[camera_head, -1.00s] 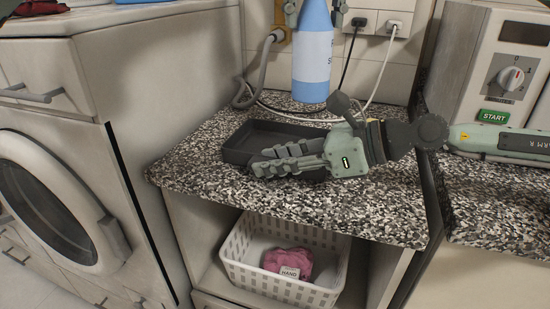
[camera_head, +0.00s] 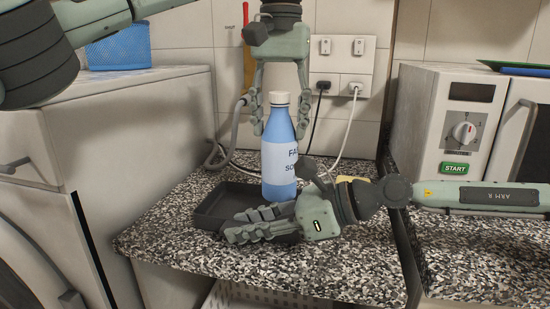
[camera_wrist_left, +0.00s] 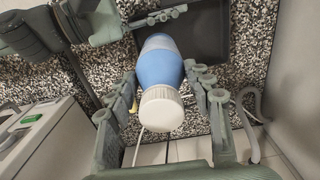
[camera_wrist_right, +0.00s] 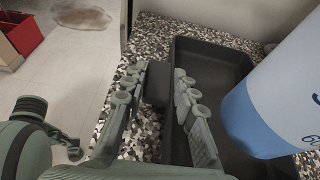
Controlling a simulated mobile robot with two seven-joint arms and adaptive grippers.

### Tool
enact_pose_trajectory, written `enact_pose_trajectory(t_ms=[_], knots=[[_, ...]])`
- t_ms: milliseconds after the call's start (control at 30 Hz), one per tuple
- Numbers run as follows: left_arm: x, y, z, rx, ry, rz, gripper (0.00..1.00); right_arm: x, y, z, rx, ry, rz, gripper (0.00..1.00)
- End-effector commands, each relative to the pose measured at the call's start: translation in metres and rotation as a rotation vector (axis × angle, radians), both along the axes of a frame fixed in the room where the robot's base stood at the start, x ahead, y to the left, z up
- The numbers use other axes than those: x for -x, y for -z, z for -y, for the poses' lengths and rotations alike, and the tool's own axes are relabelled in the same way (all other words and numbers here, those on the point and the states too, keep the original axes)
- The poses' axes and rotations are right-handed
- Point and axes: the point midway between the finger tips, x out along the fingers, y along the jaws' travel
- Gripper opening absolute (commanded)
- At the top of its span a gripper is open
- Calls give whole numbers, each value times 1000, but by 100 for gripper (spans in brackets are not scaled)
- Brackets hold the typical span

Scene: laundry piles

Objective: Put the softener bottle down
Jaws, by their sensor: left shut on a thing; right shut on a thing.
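The softener bottle (camera_head: 280,160) is blue with a pale label and white cap. It is upright above or at the tray's back right side; I cannot tell whether its base touches anything. My left gripper (camera_head: 280,130) comes down from above and is shut on its upper part; the left wrist view shows the cap (camera_wrist_left: 160,108) between the fingers.
A machine with a dial (camera_head: 464,133) stands at right. A white basket (camera_head: 262,296) is below the counter. Speckled counter (camera_head: 180,235) is bare at the front left.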

Motion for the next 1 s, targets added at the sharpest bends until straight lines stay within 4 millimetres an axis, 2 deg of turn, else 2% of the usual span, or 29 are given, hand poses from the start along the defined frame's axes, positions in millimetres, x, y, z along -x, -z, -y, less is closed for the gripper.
enact_pose_trajectory(t_ms=[400, 800, 833, 1000], knots=[[0, 44, 0, 1, -1, 2, 0, 0, 0, 0, 0, 0, 0, 0], [0, 50, 0, 2, -2, 2, 0, 0, 0, 0, 1, 0, 0, 0], [0, 51, 0, -1, -2, 0, 52, 0, 0, 0, 1, 0, 0, 0], [0, 51, 0, -1, -2, 0, 72, 0, 0, 0, 0, 0, 0, 0]])
